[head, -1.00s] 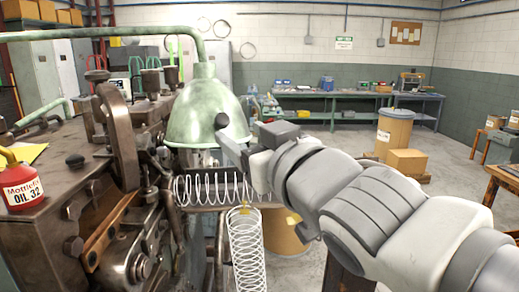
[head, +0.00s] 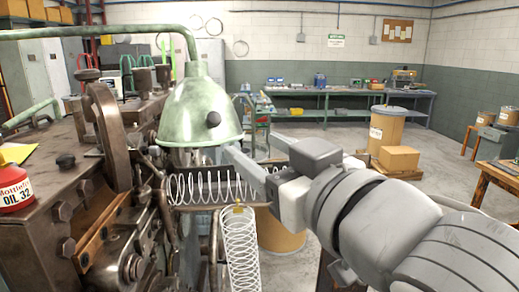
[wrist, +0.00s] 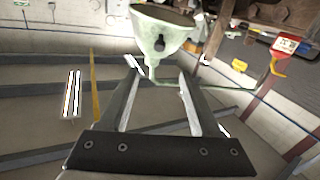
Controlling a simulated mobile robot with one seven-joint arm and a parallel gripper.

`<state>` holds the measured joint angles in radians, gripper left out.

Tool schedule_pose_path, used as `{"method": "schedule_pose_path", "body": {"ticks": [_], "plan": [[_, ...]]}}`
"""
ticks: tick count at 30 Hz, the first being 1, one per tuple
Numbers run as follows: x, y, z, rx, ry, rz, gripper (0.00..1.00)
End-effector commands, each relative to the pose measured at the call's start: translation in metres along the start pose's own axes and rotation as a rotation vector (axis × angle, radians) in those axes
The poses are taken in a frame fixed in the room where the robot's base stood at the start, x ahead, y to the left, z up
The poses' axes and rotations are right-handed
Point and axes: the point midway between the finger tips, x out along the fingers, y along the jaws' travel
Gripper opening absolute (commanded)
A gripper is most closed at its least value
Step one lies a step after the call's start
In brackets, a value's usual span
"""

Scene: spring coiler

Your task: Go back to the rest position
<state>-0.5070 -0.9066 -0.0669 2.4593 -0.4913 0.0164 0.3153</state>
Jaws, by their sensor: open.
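My gripper (head: 252,147) is open and empty in the head view. It hangs in the air just right of the green lamp shade (head: 200,112), with its two long grey fingers pointing left. In the wrist view my gripper (wrist: 158,70) shows its fingers spread wide, with the lamp shade (wrist: 158,32) beyond their tips. Nothing lies between the fingers. The spring coiler (head: 100,190) fills the left of the head view. A wire spring (head: 205,188) lies level along its front, behind and below my gripper. A second spring (head: 240,250) slants down towards the front.
A red oil can (head: 14,188) stands on the coiler at far left. A drum (head: 280,230) stands below my arm. Behind are another drum (head: 387,130), a cardboard box (head: 399,158) and a long workbench (head: 340,92). A wooden table edge (head: 492,185) is at right. Open floor lies between.

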Motion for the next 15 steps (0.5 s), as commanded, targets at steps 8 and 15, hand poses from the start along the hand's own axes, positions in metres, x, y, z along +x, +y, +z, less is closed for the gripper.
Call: {"method": "schedule_pose_path", "body": {"ticks": [8, 15], "plan": [[0.001, 0.035, 0.057, 0.034, -0.234, 0.141, 0.64], [-0.045, 0.072, 0.169, 0.180, -0.736, 0.328, 0.64]]}}
